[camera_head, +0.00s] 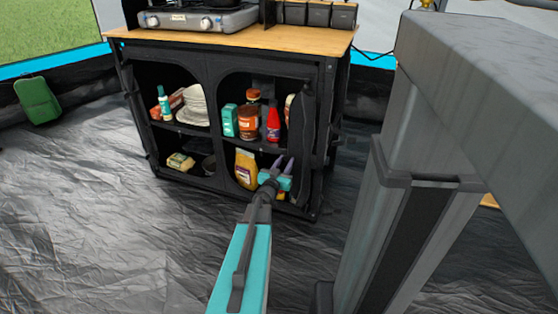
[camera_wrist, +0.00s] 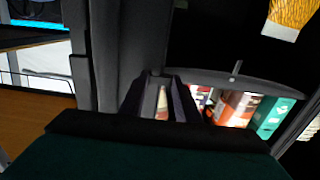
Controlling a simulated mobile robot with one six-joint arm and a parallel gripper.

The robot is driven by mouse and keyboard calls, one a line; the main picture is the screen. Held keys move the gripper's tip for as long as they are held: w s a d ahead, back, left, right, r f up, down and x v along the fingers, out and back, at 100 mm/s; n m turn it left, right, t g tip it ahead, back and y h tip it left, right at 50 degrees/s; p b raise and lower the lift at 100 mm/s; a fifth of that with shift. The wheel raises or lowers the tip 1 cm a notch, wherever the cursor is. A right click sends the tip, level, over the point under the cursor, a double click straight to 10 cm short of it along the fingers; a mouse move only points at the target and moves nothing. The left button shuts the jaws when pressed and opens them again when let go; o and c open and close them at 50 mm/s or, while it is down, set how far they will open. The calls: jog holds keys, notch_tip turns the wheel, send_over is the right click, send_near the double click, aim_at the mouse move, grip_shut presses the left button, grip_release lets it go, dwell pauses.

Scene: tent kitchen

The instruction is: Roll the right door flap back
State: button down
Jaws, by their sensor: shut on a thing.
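The black fabric cupboard has two arched openings on its front. The right door flap (camera_head: 306,130) is a dark, bunched strip along the right side of the right opening, and most of that opening is uncovered. My gripper (camera_head: 283,167) is at the lower right part of this opening, shut on the flap. In the wrist view my gripper (camera_wrist: 163,96) reaches towards dark fabric, which looks like the flap (camera_wrist: 141,35). The exact grip on the cloth is hard to see because everything there is dark.
Bottles, boxes and tins (camera_head: 249,122) stand in the right compartment, with a yellow packet (camera_head: 245,168) below. Plates (camera_head: 195,106) are at left. A stove (camera_head: 197,18) is on the wooden top (camera_head: 240,38).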

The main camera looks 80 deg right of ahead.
jog(key=shift+a+f, duration=0.2)
jog(key=shift+a, duration=0.05)
jog(key=c, duration=1.4)
grip_release()
jog(key=shift+o, duration=0.2)
jog(key=shift+s+d+r, duration=0.1)
jog(key=shift+r, duration=0.1)
jog(key=shift+p+v, duration=0.4)
jog(key=shift+v, duration=0.65)
jog(key=p+v, duration=0.2)
jog(key=v, duration=0.9)
jog(key=shift+a+p, duration=0.3)
jog(key=shift+a, duration=0.05)
